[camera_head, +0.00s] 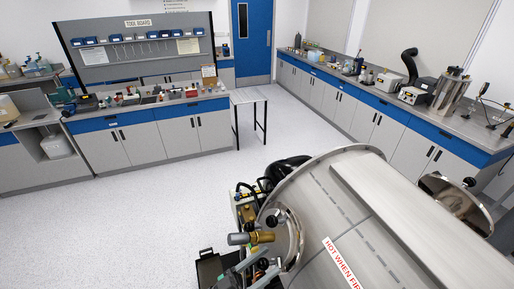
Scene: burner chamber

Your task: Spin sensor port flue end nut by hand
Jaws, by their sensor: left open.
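A brass fitting (262,237) with a grey cylindrical end (238,239) sticks out to the left from the near end of the big steel chamber (345,215). I take the brass part for the sensor port fitting; the nut is too small to tell apart. My left gripper (260,262) appears low in the head view, just below the brass fitting, among grey and teal arm parts. It is open. Its fingertips are hard to make out, and I cannot tell whether they touch the fitting. My right gripper is not in view.
The chamber carries a "HOT WHEN FIRING" type label (342,262). Black hoses and pipe parts (245,205) crowd its left end, with a black base (212,268) below. A tool board (140,45) and benches line the walls. The floor (150,215) at left is clear.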

